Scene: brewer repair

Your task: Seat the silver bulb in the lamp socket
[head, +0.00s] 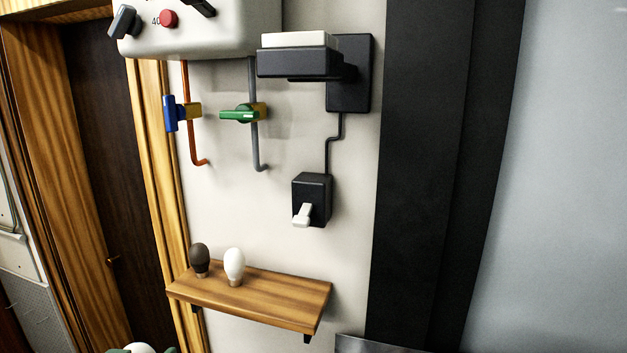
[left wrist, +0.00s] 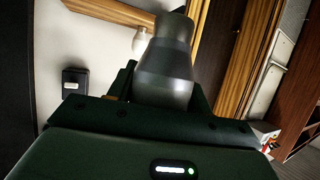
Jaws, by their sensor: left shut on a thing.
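The silver bulb (left wrist: 166,75) is between the jaws of my left gripper (left wrist: 165,98) in the left wrist view. A darker shape overlaps its upper end there, and I cannot tell what it is. In the head view, only the tips of my left gripper (head: 143,350) show at the bottom edge, with a pale round top between them. It is low and left of the shelf. The black lamp fixture (head: 298,62) is high on the wall, with a pale block on top. I cannot make out its socket opening. My right gripper is not in view.
A wooden shelf (head: 265,295) holds a dark bulb (head: 199,257) and a white bulb (head: 234,264). Above are a blue valve handle (head: 171,113), a green valve handle (head: 241,115) and a black switch box (head: 318,195). A grey machine (head: 225,35) hangs at the top left.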

